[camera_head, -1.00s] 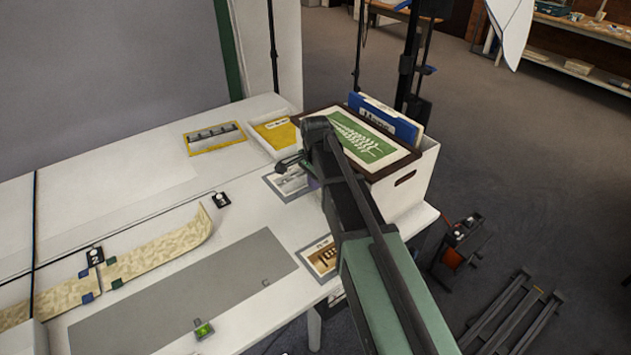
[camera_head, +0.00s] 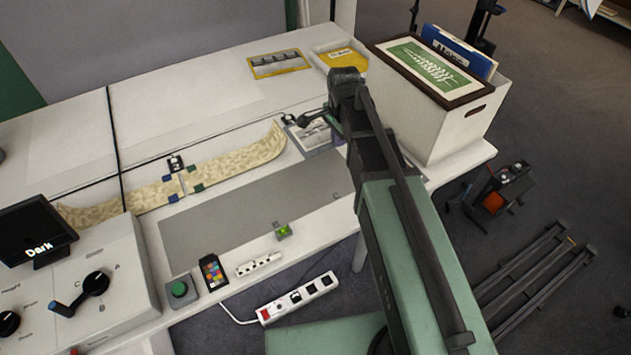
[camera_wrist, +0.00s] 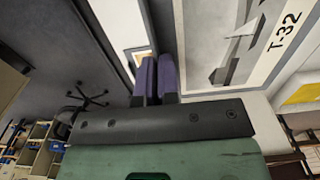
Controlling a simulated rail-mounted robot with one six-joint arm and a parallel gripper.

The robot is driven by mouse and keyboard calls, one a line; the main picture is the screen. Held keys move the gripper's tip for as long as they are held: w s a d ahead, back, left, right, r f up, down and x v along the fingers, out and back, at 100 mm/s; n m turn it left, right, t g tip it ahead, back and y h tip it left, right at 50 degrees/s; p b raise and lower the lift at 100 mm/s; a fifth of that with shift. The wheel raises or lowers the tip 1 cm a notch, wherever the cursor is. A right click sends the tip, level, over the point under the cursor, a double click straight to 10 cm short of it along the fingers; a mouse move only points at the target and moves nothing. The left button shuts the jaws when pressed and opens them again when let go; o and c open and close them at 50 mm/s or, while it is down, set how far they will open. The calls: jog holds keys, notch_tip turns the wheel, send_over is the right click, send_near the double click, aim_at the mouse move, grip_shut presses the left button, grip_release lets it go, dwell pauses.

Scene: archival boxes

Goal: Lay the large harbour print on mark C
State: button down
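A grey-bordered print (camera_head: 315,137) with a grey picture lies flat on the table, partly hidden by my gripper. In the wrist view a print (camera_wrist: 222,45) marked T-32 lies right of the fingers, apparently the same one. A yellow-bordered print (camera_head: 280,64) with a row of dark shapes lies further back. I cannot tell for certain which is the large harbour print. The grey mat (camera_head: 250,212) bears a small letter C (camera_head: 335,196) near its right end; its surface is bare. My gripper's purple fingers (camera_wrist: 157,78) are together, with nothing visible between them.
A white box (camera_head: 440,120) with a green print in a dark frame and a blue folder stands at right. A curled tan strip (camera_head: 230,160) lies behind the mat. A green-lit block (camera_head: 282,231) sits at the mat's front edge.

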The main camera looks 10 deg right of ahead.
aim_at(336, 189)
notch_tip(336, 189, down, 20)
jog(key=b, duration=1.9)
jog(key=shift+d+f, duration=0.1)
jog(key=shift+r, duration=0.25)
jog(key=shift+f, duration=0.25)
jog(key=c, duration=1.4)
grip_release()
jog(key=shift+r, duration=0.1)
jog(key=shift+o, duration=0.2)
notch_tip(336, 189, up, 13)
jog(key=p, duration=1.2)
jog(key=s+n, duration=1.4)
jog(key=s, duration=0.1)
jog(key=shift+f, duration=0.35)
